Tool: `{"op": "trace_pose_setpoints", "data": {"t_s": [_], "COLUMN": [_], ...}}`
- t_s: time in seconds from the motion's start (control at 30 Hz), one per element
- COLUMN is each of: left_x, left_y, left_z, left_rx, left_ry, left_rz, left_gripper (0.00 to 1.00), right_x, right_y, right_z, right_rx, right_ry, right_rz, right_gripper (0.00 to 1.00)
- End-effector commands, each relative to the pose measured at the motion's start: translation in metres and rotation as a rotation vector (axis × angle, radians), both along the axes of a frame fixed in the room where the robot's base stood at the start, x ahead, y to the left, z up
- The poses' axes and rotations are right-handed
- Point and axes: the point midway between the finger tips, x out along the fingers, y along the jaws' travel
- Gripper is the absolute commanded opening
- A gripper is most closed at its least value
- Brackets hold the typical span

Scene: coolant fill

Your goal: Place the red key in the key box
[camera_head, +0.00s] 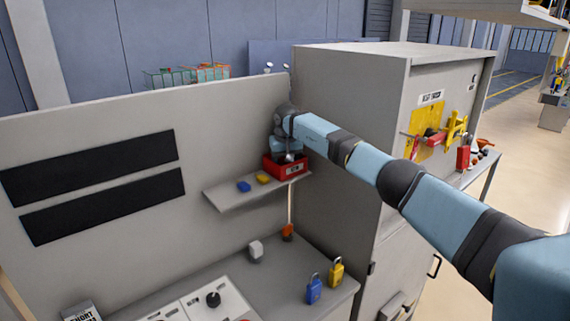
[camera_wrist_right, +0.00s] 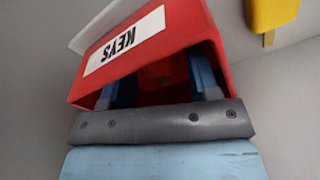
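The red key box (camera_head: 286,169) stands at the right end of a small wall shelf. In the right wrist view the box (camera_wrist_right: 165,35) fills the upper middle, its white "KEYS" label upside down. My right gripper (camera_head: 288,155) points down at the box. In the wrist view its two blue fingers (camera_wrist_right: 160,85) reach into the box opening and stand apart, with no object visible between them. The red key cannot be made out in either view; the box's inside is largely hidden. My left gripper is not in view.
A blue key (camera_head: 243,186) and a yellow key (camera_head: 263,179) lie on the shelf (camera_head: 228,199) left of the box. Below, blue (camera_head: 314,289) and yellow (camera_head: 336,271) padlocks stand on the bench. A grey cabinet (camera_head: 345,120) rises close to the right.

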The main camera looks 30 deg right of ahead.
Motion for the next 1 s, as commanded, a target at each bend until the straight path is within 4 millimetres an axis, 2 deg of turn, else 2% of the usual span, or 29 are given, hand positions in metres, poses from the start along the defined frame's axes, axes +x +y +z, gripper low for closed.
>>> {"op": "trace_pose_setpoints", "data": {"t_s": [0.2,0.37,0.73,0.83,1.0], "left_x": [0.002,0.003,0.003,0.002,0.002], "left_y": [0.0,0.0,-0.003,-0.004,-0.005], "left_z": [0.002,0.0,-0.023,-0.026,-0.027], "left_rx": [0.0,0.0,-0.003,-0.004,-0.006], "left_ry": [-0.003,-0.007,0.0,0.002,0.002], "left_rz": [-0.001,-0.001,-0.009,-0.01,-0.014], "left_gripper": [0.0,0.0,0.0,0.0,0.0], "right_x": [0.0,-0.001,-0.009,-0.011,-0.013], "right_y": [0.0,0.0,0.002,0.003,0.004], "right_z": [0.001,0.013,0.09,0.106,0.121], "right_rx": [0.0,-0.001,-0.002,-0.001,-0.001], "right_ry": [0.0,-0.002,-0.004,-0.003,-0.001], "right_rz": [0.0,-0.001,-0.001,-0.001,-0.001], "right_gripper": [0.56,0.56,0.56,0.56,0.56]}}
